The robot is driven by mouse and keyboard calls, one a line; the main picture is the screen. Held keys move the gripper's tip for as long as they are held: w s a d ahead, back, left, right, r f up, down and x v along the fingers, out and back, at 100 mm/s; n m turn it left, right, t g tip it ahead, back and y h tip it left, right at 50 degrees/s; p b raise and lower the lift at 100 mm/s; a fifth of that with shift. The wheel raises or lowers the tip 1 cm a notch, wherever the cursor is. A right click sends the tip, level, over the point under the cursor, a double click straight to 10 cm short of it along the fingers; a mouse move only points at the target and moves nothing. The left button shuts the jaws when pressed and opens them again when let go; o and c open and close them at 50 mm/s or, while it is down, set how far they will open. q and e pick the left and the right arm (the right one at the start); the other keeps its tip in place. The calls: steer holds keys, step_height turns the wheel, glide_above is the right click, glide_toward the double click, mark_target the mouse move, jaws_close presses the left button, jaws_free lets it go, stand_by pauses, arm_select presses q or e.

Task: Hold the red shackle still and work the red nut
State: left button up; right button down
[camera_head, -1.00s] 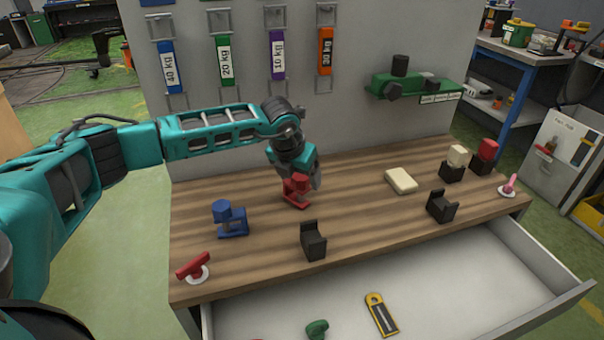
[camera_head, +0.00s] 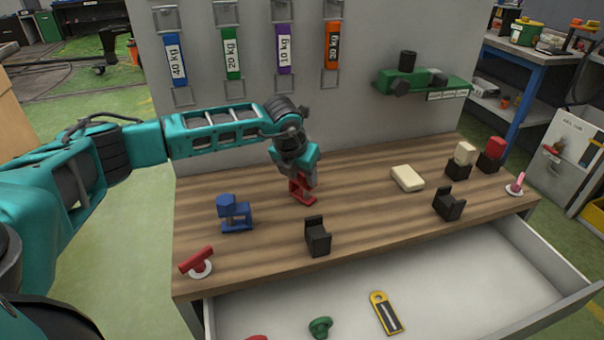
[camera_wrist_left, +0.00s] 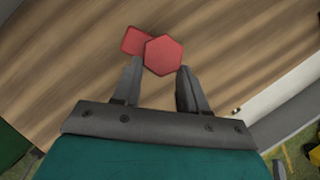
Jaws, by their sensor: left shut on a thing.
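The red shackle (camera_head: 303,194) stands on the wooden bench, left of its middle. Its upper part is hidden behind my left gripper (camera_head: 306,177). In the left wrist view the red nut (camera_wrist_left: 164,55) is a hexagon seen from above, between the two fingers of my left gripper (camera_wrist_left: 161,71). The fingers are shut on the nut. A squarish part of the red shackle (camera_wrist_left: 132,41) shows beside the nut. My right gripper is in neither view, and nothing else is seen holding the shackle.
A blue shackle (camera_head: 235,215) stands to the left on the bench. Black holders (camera_head: 317,238) and (camera_head: 448,205) stand near the front edge. A cream block (camera_head: 407,178) lies to the right. The open drawer (camera_head: 450,275) holds a green piece (camera_head: 320,327) and a yellow-and-black tool (camera_head: 386,313).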

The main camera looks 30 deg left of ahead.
arm_select(q)
steer(key=shift+c, duration=1.4)
steer(key=o, duration=1.2)
steer(key=shift+c, duration=0.2)
steer(key=v, duration=1.3)
